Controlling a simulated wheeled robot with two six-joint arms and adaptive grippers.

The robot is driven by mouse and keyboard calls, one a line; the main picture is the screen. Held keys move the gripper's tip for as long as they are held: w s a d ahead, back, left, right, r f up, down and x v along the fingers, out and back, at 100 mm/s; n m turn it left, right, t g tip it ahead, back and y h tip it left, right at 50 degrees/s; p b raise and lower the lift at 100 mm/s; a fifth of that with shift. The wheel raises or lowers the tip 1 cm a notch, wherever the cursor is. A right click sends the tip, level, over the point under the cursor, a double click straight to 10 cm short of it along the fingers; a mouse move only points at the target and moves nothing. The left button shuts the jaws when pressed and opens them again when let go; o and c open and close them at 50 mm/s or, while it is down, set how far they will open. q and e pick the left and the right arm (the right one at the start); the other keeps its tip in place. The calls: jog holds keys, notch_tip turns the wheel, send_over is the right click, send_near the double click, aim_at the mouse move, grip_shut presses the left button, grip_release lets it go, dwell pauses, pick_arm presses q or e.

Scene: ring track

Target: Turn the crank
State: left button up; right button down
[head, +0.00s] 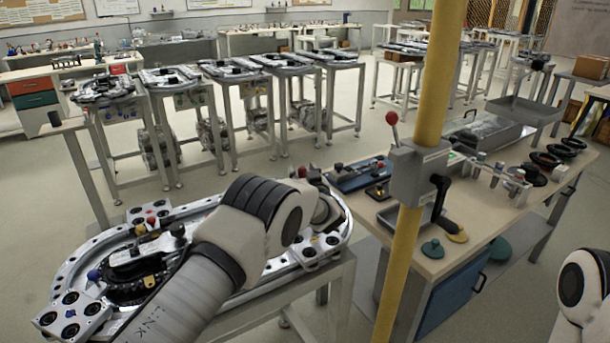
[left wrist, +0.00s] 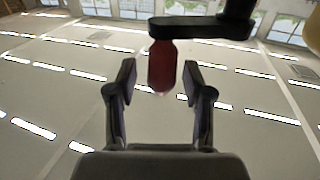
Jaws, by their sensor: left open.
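The crank shows in the left wrist view as a black arm (left wrist: 200,28) with a red grip (left wrist: 162,68) standing out from it. My left gripper (left wrist: 160,70) is open, with one finger on each side of the red grip. Gaps show between the grip and both fingers, so it is not clasped. In the head view my left arm reaches over the ring track (head: 75,262), and its own wrist mostly hides the gripper and the crank. My right gripper is out of view; only part of my right arm shows at the lower right.
A yellow post (head: 432,100) carries a grey box (head: 418,170) with a red-knobbed lever (head: 392,118) and a black handle (head: 440,190), right of my left arm. A workbench (head: 490,225) with parts stands behind it. Open floor lies beyond the track.

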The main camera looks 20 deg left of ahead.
pick_arm(q)
jog(key=v, duration=1.1)
jog(key=shift+s+d, duration=0.2)
jog(key=shift+s, duration=0.15)
jog(key=shift+f, duration=0.15)
